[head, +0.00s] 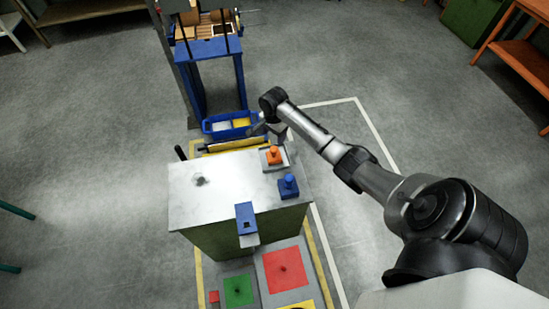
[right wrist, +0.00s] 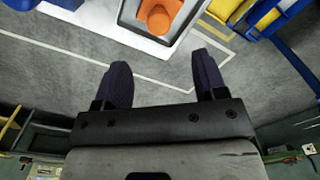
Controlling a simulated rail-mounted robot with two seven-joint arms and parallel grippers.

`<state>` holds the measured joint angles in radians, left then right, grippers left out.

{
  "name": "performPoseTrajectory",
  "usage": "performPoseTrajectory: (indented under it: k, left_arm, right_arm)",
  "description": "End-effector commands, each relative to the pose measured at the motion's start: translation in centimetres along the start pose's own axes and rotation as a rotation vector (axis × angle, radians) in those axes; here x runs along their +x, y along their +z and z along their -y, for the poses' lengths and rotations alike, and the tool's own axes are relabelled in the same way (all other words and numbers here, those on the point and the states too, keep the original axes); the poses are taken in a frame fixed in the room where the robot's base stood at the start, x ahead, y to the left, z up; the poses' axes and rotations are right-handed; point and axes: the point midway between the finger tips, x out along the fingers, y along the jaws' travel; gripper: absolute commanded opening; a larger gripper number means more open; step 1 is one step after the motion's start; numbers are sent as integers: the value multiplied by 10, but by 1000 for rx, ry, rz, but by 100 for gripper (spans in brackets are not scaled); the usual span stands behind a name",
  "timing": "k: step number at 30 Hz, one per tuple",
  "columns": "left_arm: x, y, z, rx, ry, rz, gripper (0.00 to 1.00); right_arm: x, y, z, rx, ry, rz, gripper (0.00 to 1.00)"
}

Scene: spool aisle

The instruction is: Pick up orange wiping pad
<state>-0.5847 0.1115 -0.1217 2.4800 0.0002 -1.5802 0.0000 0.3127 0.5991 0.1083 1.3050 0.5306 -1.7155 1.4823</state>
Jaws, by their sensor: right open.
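The orange wiping pad (head: 273,155), with a knob on top, sits in a small pale tray (head: 265,168) at the far right corner of the metal-topped cabinet. In the right wrist view the pad (right wrist: 160,16) shows at the top, partly cut off, inside its white-rimmed tray (right wrist: 128,22). My right gripper (head: 268,131) is just beyond the pad in the head view, apart from it. In the right wrist view my right gripper (right wrist: 162,75) is open, with nothing between its two dark fingers. My left gripper is out of view.
A blue knobbed block (head: 288,187) stands close to the pad, and a blue holder (head: 246,218) is at the cabinet's front edge. A blue bin (head: 229,126) and blue frame stand behind. The left of the cabinet top (head: 203,205) is mostly clear.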

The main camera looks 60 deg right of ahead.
Motion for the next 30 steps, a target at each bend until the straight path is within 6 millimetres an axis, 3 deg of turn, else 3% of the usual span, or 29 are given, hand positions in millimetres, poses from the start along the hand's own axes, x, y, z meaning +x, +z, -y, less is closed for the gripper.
performPoseTrajectory:
  k: [3, 9, 18, 30]
  left_arm:
    - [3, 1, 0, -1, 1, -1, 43]
    - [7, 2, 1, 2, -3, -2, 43]
    - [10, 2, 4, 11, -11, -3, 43]
    - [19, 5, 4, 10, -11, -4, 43]
  right_arm:
    - [24, 1, -1, 0, 4, 2, 65]
    - [52, 1, -1, -3, 3, 1, 65]
    - [67, 1, -1, -4, 1, 0, 65]
    - [112, -2, -3, -5, 2, -1, 65]
